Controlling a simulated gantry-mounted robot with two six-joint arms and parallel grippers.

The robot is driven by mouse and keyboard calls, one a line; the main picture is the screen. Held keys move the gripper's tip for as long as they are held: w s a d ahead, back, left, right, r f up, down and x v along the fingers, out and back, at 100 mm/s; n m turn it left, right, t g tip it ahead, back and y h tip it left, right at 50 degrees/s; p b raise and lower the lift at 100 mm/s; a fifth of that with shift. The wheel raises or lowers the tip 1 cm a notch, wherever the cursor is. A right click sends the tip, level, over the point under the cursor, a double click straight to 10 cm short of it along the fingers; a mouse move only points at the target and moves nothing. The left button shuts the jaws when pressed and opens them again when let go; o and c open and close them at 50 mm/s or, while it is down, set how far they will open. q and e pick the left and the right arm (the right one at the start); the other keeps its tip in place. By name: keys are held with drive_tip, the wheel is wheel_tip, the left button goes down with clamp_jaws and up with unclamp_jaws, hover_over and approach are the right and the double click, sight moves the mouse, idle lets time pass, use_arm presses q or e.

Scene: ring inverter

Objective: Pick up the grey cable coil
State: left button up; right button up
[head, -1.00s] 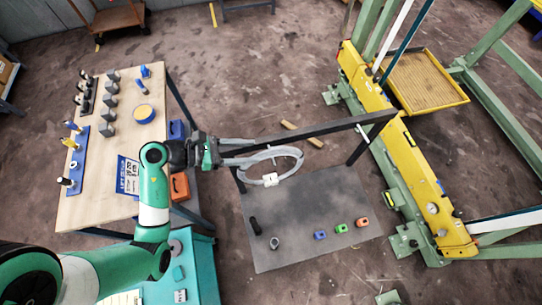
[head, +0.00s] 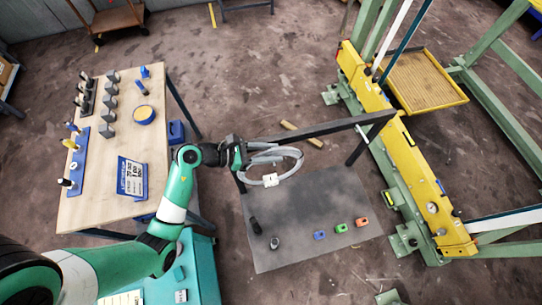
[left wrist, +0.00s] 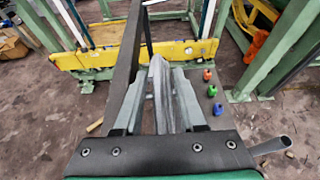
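The grey cable coil (head: 288,153) hangs at the dark rail above the grey mat, with a white tag (head: 270,180) at its lower edge. My left gripper (head: 250,158) is at the coil's left side. In the left wrist view, the coil (left wrist: 160,85) stands edge-on between the two spread fingers (left wrist: 157,100), and the gripper looks open around it. Whether a finger touches the coil is hard to tell. My right gripper is in neither view.
The dark rail (head: 335,126) runs beside the coil and close to my left fingers. Below lies a grey mat (head: 300,215) with green (head: 341,228), blue (head: 319,235) and orange (head: 362,222) pieces. A wooden table (head: 100,200) stands left, a yellow-green frame (head: 405,165) right.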

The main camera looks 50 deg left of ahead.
use_arm(q)
clamp_jaws()
drive_tip(key=shift+r, duration=0.15)
idle(0.9)
